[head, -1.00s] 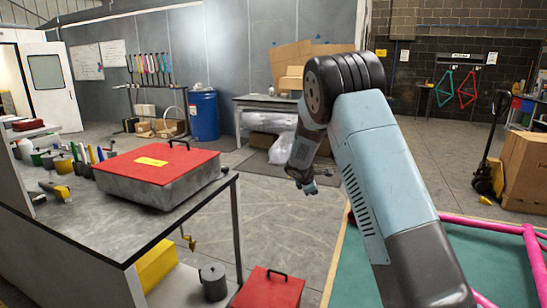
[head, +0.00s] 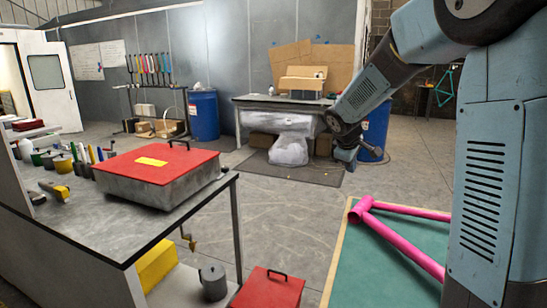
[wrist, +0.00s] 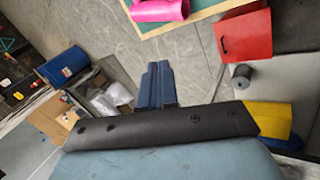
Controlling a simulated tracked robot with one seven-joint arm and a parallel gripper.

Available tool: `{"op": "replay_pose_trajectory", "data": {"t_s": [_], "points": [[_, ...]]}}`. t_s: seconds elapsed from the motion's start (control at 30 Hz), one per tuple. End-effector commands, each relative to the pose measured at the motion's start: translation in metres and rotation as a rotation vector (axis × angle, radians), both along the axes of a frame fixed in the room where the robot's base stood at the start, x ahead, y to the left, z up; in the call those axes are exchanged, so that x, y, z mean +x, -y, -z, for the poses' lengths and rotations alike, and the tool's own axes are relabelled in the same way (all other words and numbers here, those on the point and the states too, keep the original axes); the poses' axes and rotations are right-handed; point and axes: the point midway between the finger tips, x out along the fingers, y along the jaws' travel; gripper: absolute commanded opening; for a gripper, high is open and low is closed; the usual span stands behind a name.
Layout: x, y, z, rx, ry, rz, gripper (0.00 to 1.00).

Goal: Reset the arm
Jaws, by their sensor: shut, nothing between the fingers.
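My gripper (head: 346,160) is at the end of my arm on the right side of the head view, in the air over the open floor. It points down and slightly left, clear of the workbench and the green-topped table. In the wrist view my gripper (wrist: 158,70) shows as dark blue fingers pressed together, with nothing held. My bent arm covers the right side of the head view and hides part of the room behind it.
A grey workbench (head: 85,232) at left bears a red-lidded metal box (head: 160,165). A red box (head: 268,288) stands below. A pink frame (head: 405,240) lies on the green-topped table (head: 370,275). A blue barrel (head: 203,115) and back table (head: 245,100) stand behind. The mid floor is clear.

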Motion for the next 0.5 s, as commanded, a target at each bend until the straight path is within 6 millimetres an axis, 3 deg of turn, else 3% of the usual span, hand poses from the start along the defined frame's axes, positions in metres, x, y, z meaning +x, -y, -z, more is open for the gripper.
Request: {"op": "replay_pose_trajectory", "data": {"t_s": [0.2,0.5], "points": [[-0.049,0.01,-0.027,0.096,0.029,0.11,0.0],[-0.116,0.017,-0.053,0.226,0.058,0.254,0.0]]}}
